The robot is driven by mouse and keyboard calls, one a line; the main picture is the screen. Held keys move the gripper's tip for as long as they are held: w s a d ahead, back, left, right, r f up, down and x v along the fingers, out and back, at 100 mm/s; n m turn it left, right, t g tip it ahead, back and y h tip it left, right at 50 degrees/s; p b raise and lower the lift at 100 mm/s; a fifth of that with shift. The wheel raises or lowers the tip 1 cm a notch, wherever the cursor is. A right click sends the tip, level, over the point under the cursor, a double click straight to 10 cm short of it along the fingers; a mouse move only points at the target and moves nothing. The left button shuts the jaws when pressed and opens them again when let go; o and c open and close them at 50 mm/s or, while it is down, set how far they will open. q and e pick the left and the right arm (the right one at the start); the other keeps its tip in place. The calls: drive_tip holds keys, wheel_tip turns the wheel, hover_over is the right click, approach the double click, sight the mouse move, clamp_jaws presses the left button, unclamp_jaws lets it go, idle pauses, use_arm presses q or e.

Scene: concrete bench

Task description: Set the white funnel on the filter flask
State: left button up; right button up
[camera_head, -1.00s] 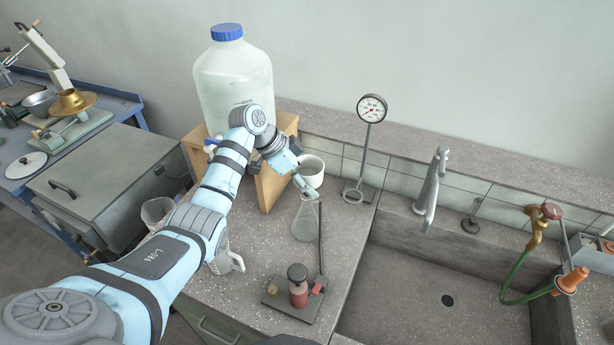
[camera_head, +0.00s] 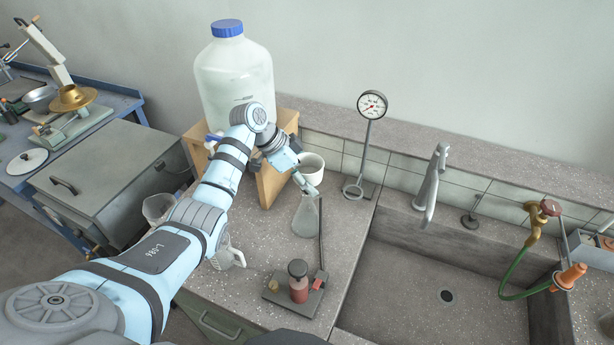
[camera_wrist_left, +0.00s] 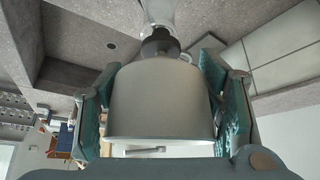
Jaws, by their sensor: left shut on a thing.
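The white funnel (camera_head: 313,167) is held upright by my left gripper (camera_head: 304,184) in the head view. In the left wrist view the funnel (camera_wrist_left: 160,100) fills the space between the two teal fingers (camera_wrist_left: 160,108), with a dark stopper (camera_wrist_left: 160,43) on its narrow end. The clear conical filter flask (camera_head: 306,217) stands on the bench directly below. Its pale glass (camera_wrist_left: 158,13) shows just beyond the stopper. The gripper hides the joint in the head view, and I cannot tell whether the stopper sits in the neck. My right gripper is not in view.
A stand with a red-brown bottle (camera_head: 298,283) and a dark upright rod is in front of the flask. A gauge on a stand (camera_head: 371,105) and the sink (camera_head: 440,255) lie to the right. A large carboy (camera_head: 235,80) on a wooden stand is behind my arm.

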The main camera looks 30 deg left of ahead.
use_arm(q)
drive_tip(key=shift+f, duration=0.6)
idle(0.4)
drive_tip(key=o, duration=1.5)
drive_tip(key=shift+o, duration=0.2)
drive_tip(key=v, duration=1.2)
